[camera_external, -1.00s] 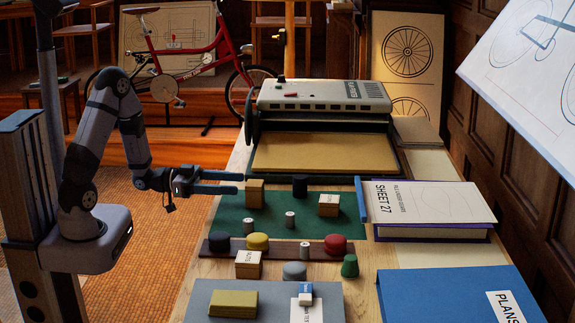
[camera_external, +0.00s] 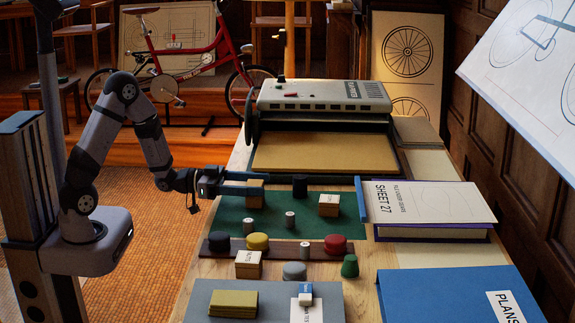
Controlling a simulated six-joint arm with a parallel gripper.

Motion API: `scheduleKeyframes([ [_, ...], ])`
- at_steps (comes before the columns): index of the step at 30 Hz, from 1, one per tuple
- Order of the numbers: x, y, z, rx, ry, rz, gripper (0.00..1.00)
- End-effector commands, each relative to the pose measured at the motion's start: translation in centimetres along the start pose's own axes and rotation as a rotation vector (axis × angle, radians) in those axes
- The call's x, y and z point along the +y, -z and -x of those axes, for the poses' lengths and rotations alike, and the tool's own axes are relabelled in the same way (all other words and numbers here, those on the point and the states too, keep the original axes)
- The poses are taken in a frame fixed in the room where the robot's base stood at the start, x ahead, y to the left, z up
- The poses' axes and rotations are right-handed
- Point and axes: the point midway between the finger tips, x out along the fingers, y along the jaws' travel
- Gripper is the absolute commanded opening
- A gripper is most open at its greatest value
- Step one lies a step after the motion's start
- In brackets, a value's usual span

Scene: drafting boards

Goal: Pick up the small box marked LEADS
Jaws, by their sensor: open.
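A small tan box with a white labelled top (camera_external: 329,204) stands on the right part of the green mat (camera_external: 345,217). Its lettering is too small to read for sure. Another small box (camera_external: 255,200) stands at the mat's left, partly hidden by my fingers, with no readable label. A third box (camera_external: 249,267) stands nearer the front; its white label seems to read NUTS. I cannot tell for certain which box is marked LEADS. My gripper (camera_external: 262,182) is open and empty, its blue fingers pointing right, level with the left box; whether they touch it is unclear.
A dark cylinder (camera_external: 300,187) and small pale cylinders (camera_external: 290,219) stand on the mat. Black, yellow (camera_external: 257,242) and red (camera_external: 335,244) round pieces sit on a dark strip. A blue-edged book (camera_external: 428,208) lies right; a plotter (camera_external: 320,100) stands behind.

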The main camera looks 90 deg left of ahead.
Motion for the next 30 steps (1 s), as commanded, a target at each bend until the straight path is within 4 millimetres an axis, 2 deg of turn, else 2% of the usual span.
scheduleKeyframes([
  [5, 0.0, 0.0, 0.0, 0.000, 0.001, 0.000, 0.61],
  [6, 0.0, 0.0, 0.0, 0.000, 0.001, 0.000, 0.59],
  [10, 0.0, 0.0, 0.0, 0.000, 0.001, 0.000, 0.27],
  [12, 0.0, 0.0, 0.0, 0.000, 0.001, 0.000, 0.15],
  [23, 0.0, 0.6, 0.0, 0.002, 0.001, -0.001, 0.15],
  [30, 0.0, 3.8, 0.0, 0.005, 0.001, -0.004, 0.15],
])
